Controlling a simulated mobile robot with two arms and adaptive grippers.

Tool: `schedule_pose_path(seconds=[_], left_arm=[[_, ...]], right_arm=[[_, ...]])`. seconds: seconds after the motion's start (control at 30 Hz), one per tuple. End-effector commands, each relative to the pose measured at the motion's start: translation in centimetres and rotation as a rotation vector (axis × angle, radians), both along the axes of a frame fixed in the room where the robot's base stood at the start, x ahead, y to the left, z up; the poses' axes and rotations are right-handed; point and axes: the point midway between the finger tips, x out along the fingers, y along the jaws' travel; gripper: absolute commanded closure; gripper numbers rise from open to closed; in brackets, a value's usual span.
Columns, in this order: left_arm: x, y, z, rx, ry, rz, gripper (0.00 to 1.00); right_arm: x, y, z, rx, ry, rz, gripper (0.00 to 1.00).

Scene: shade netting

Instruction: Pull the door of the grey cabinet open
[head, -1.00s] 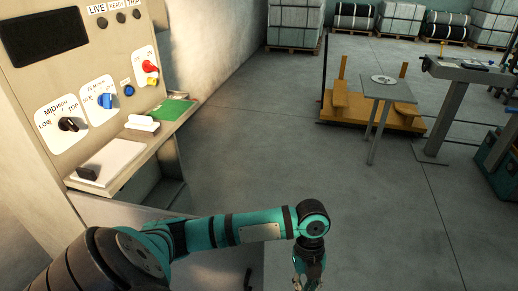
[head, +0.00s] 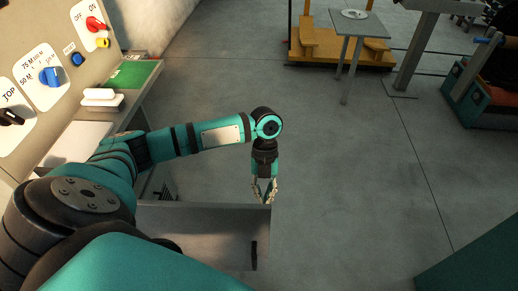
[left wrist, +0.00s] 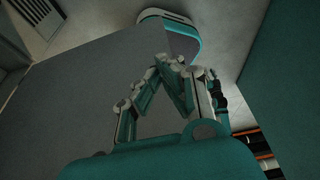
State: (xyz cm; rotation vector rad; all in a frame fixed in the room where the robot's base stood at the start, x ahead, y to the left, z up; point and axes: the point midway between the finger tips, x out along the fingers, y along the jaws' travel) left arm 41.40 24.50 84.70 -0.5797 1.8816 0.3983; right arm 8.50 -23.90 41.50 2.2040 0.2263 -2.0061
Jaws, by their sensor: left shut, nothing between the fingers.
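The grey cabinet's door (head: 200,235) is a flat grey panel at the lower middle of the head view. It stands out to the right from beneath the console, and floor shows past its top edge, so it looks open. A dark upright handle (head: 254,256) is on the face toward me, near the free edge. My left gripper (head: 264,198) points down at the top right corner of the door, seemingly on its far side; contact cannot be told. It is shut and empty. In the left wrist view, the gripper (left wrist: 178,75) is in front of the broad grey panel (left wrist: 85,85).
The control console (head: 45,45) with knobs stands at the left, with a ledge holding a white block (head: 100,98). A small grey table (head: 350,25) and a yellow platform (head: 310,50) are at the back. Open floor (head: 340,200) lies to the right of the door.

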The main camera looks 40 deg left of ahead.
Motion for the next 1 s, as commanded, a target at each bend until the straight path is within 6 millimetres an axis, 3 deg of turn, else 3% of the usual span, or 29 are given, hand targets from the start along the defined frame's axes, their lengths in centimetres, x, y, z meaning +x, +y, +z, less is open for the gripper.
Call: schedule_pose_path(seconds=[0.3, 0.6, 1.0], left_arm=[[-2.3, -1.5, -5.9, 0.001, 0.003, 0.001, 1.0], [-5.1, -3.3, -5.8, 0.002, 0.0, 0.0, 1.0], [-5.3, -3.5, -5.9, 0.003, 0.0, 0.0, 1.0]], right_arm=[[0.0, 0.2, 1.5, 0.002, -0.001, -0.001, 0.64], [0.0, 0.2, 3.1, 0.003, 0.0, -0.001, 0.64], [0.0, 0.2, 3.1, 0.003, 0.0, -0.001, 0.64]])
